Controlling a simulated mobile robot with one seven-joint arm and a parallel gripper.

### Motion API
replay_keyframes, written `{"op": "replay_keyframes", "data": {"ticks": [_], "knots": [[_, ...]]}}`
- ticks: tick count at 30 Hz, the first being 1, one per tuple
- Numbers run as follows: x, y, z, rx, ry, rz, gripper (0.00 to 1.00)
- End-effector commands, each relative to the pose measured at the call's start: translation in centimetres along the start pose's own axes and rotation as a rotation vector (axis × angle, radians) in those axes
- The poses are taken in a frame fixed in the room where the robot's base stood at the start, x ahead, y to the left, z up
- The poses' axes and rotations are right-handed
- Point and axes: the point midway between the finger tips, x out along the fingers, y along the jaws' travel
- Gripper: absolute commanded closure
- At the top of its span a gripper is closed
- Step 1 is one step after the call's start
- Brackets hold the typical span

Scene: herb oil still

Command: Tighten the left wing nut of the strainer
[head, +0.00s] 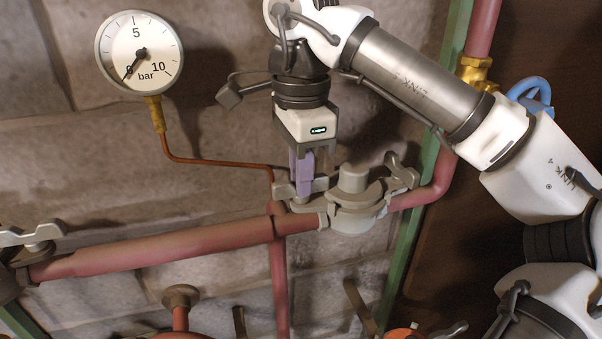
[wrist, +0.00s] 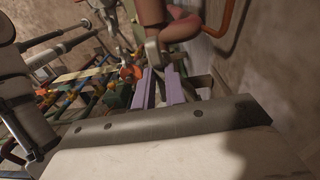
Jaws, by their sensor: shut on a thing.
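The strainer (head: 357,214) is a grey clamped body with a domed cap, set in the red pipe. Its left wing nut (head: 319,186) is grey, with wings showing on both sides of my fingers. My gripper (head: 302,192) points down with its purple fingers shut on this left wing nut, partly hiding it. The right wing nut (head: 402,170) stands free on the other side of the cap, tilted. In the wrist view the two purple fingers of my gripper (wrist: 161,76) are close together, with grey metal at their tips; the wing nut is hard to make out there.
A pressure gauge (head: 139,53) reading about 0 hangs at upper left on a thin copper tube (head: 215,163). A grey handle (head: 30,236) sits at far left on the red pipe (head: 170,248). A green post (head: 412,225) and a blue handle (head: 532,93) are at right.

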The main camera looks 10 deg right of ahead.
Motion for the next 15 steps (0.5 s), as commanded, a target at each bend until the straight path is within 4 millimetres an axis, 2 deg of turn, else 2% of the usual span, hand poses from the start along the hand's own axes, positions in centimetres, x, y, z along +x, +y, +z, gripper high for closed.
{"op": "replay_keyframes", "data": {"ticks": [15], "knots": [[-0.12, -0.05, -0.04, 0.091, 0.001, -0.003, 1.0]]}}
